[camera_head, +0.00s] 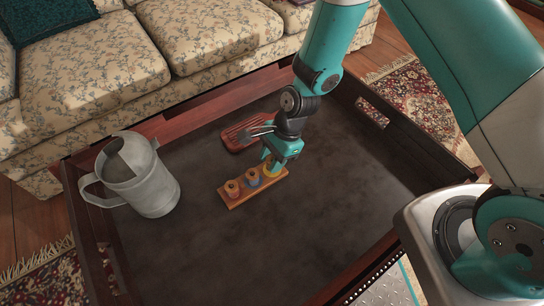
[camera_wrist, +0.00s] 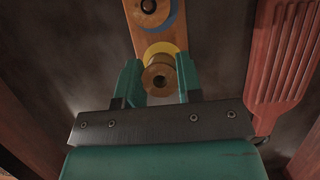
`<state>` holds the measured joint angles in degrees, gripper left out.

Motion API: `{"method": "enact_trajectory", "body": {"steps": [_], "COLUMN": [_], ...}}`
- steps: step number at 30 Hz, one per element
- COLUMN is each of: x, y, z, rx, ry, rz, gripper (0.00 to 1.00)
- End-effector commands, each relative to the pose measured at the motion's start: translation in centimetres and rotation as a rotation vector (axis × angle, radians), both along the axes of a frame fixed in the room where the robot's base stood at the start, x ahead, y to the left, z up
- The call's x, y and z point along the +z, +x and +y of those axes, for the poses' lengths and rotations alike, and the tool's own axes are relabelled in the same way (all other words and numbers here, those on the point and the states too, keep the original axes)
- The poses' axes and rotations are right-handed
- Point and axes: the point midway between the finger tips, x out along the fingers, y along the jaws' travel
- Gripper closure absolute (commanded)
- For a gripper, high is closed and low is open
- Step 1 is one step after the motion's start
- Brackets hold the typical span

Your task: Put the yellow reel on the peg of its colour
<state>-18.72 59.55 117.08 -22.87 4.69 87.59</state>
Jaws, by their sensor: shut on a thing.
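The wooden peg board (camera_head: 240,196) lies on the dark tray-table, with red (camera_head: 232,189), blue (camera_head: 252,178) and yellow spots along it. My gripper (camera_head: 271,164) is over the yellow end, pointing down. In the wrist view my gripper (camera_wrist: 159,82) is shut on the yellow reel (camera_wrist: 158,70), which sits upright between the fingertips. A yellow disc (camera_wrist: 160,48) shows around or under it at the board's end. The blue spot (camera_wrist: 174,20) is just beyond. Whether the reel is on its peg or just above it, I cannot tell.
A grey metal jug (camera_head: 150,185) stands left of the board. A red ribbed board (camera_head: 240,138) lies behind it; it also shows at the right in the wrist view (camera_wrist: 283,55). Raised edges bound the table. The front and right are clear. A floral sofa (camera_head: 100,90) is behind.

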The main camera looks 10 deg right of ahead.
Motion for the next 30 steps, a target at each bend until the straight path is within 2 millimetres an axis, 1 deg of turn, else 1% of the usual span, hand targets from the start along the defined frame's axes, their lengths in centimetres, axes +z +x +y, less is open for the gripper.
{"method": "enact_trajectory", "body": {"steps": [5,6,8,9,10,17,20,23,26,30], "x": [0.0,0.0,0.0,0.0,0.0,0.0,0.5,1.7,3.7,7.2], "y": [0.0,0.0,0.0,0.0,0.0,0.0,0.1,0.3,0.7,1.2], "z": [0.0,0.0,0.0,0.0,0.0,0.0,-0.1,-0.6,-1.3,-2.6], "rx": [0.0,0.0,0.0,0.0,0.0,0.0,-0.001,-0.002,-0.004,-0.003], "ry": [0.0,0.0,0.0,0.0,0.0,0.0,0.001,0.001,0.001,0.002], "rz": [0.0,0.0,0.0,0.0,0.0,0.0,-0.002,-0.002,-0.004,-0.004], "gripper": [0.89,0.62,0.48,0.39,0.37,0.37,0.37,0.37,0.37,0.37]}}
